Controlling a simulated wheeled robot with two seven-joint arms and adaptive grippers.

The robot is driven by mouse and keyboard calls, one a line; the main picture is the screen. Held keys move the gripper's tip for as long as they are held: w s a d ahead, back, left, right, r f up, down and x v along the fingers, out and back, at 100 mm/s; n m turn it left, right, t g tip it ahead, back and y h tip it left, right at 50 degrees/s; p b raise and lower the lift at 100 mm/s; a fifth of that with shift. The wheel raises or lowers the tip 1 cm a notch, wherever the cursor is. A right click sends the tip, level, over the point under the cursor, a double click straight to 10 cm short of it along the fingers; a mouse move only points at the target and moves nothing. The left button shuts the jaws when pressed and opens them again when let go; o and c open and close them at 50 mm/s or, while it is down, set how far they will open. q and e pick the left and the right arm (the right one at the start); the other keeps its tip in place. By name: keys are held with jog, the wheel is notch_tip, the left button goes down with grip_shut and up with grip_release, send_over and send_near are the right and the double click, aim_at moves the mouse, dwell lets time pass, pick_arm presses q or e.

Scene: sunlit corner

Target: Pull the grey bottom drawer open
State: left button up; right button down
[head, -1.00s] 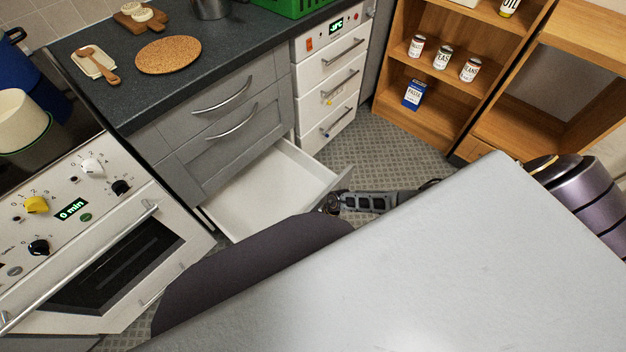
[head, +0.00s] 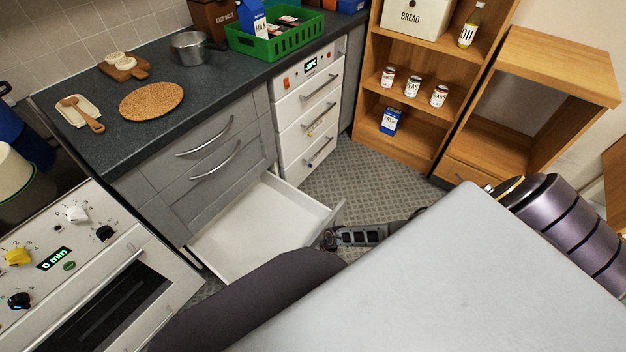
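The grey bottom drawer (head: 248,236) stands well open below the grey cabinet's two upper drawer fronts. Its white interior is empty where I can see it. Its front panel shows only as a thin edge at the right, and its handle is hidden from this angle. My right gripper (head: 329,240) is low down, close against the outside of the drawer front near its far end. The fingertips are small and dark, so I cannot tell whether they are open or shut on the handle. My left gripper is out of view.
The oven (head: 95,275) stands left of the drawer. A white drawer unit (head: 308,118) stands behind it, with wooden shelves (head: 400,150) farther right. Patterned floor (head: 370,185) is clear between them. The dark worktop (head: 150,80) holds a cork mat (head: 152,101) and a green crate (head: 275,40).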

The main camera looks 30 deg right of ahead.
jog(key=c, duration=1.7)
grip_release()
jog(key=shift+d+r, duration=0.1)
jog(key=shift+r, duration=0.05)
jog(key=shift+v, duration=5.8)
jog(key=shift+s, duration=0.15)
